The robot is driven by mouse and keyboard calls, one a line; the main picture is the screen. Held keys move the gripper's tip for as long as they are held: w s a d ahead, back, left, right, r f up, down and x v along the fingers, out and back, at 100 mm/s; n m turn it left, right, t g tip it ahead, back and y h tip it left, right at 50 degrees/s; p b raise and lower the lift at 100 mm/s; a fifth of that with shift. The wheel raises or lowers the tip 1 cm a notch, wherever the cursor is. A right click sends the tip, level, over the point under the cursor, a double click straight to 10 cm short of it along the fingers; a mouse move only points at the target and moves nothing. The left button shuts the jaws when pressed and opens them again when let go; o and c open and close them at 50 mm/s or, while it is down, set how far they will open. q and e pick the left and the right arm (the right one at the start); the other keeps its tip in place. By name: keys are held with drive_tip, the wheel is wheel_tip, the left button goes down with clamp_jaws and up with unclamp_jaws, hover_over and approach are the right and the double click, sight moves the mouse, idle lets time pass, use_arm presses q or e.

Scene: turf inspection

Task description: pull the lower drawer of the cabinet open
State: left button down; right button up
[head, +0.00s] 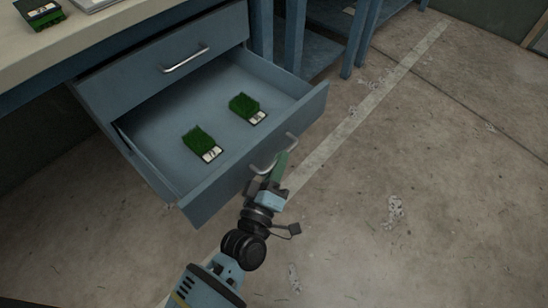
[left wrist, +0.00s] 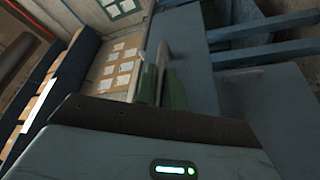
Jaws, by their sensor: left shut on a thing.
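The blue cabinet's lower drawer (head: 232,192) stands well open in the head view, with its inside showing. Two green turf samples with white labels lie in it, one nearer the front left (head: 201,143) and one farther right (head: 246,108). My left gripper (head: 272,168) is at the drawer front, shut on the drawer's metal handle (head: 291,136). The gripper's fingers hide part of the handle. The upper drawer (head: 165,72) is closed. My right gripper is in neither view.
A pale worktop (head: 95,38) above the cabinet holds another turf sample (head: 40,12) at its far left. Blue table legs (head: 296,35) stand behind the drawer. The concrete floor (head: 430,190) to the right is clear.

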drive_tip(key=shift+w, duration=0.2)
use_arm(q)
drive_tip(key=c, duration=1.5)
unclamp_jaws()
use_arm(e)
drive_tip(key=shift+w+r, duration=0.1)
use_arm(q)
drive_tip(key=p+v, duration=0.1)
drive_tip(key=v, duration=0.7)
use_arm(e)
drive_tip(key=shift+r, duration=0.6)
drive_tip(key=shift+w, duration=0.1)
